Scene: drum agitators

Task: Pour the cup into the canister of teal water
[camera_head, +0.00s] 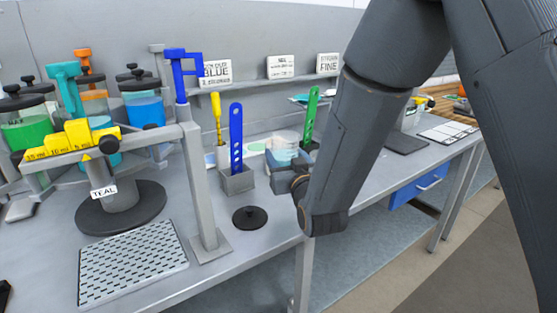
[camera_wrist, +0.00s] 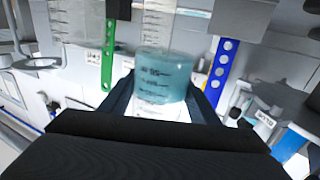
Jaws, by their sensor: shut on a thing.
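My gripper (camera_head: 290,175) is shut on a clear cup (camera_head: 284,142) and holds it near the back of the bench, partly hidden by my arm. In the wrist view the cup (camera_wrist: 163,85) stands between the fingers and holds teal liquid with dark marks on its wall. The TEAL label (camera_head: 103,192) is on a round dark stand (camera_head: 120,212) at the left. A canister with teal liquid (camera_head: 103,123) shows there, partly hidden behind a yellow marked piece (camera_head: 72,142). My gripper is well to the right of it.
Canisters with green (camera_head: 25,135) and blue (camera_head: 146,112) liquid stand at the left. A grey post (camera_head: 200,185) with a blue handle stands between canisters and gripper.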

